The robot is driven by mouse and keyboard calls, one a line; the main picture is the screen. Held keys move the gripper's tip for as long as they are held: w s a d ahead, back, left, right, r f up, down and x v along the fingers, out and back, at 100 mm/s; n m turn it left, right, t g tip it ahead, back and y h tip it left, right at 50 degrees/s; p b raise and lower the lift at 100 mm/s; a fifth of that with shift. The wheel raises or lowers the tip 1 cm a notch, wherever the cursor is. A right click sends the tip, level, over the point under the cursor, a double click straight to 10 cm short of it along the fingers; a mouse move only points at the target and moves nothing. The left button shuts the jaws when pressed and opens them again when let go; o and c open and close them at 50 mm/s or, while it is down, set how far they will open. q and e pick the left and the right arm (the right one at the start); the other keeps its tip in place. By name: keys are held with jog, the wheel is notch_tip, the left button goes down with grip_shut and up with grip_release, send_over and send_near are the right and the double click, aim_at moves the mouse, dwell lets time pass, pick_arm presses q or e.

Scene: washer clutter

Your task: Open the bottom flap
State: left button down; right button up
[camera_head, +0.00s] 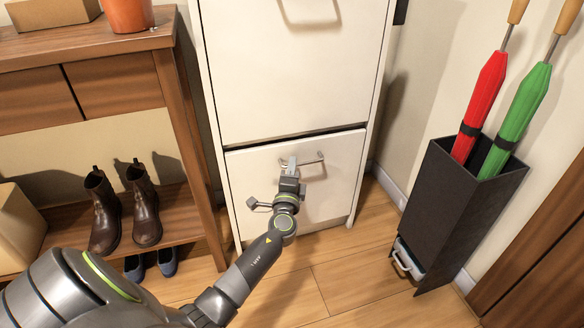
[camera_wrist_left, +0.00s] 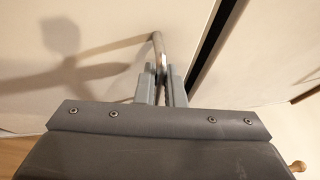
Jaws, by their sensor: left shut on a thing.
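The white cabinet has a bottom flap (camera_head: 335,188) with a metal bar handle (camera_head: 313,160) near its upper middle. A dark gap runs along the flap's top edge, below the upper flap (camera_head: 290,70). My left gripper (camera_head: 291,162) is at the handle and shut on it. In the left wrist view the curved handle (camera_wrist_left: 158,45) runs between the two fingers of the gripper (camera_wrist_left: 162,82). The dark gap also shows in that view, right of the fingers. My right gripper is not in view.
A wooden shoe rack (camera_head: 187,130) with brown boots (camera_head: 143,205) stands left of the cabinet. A black umbrella stand (camera_head: 450,205) with a red umbrella (camera_head: 482,105) and a green umbrella (camera_head: 518,120) stands to the right. The wooden floor (camera_head: 330,275) before the cabinet is largely clear.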

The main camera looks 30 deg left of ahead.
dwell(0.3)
pick_arm(q)
jog(key=c, duration=1.8)
grip_release()
jog(key=shift+s+a, duration=0.1)
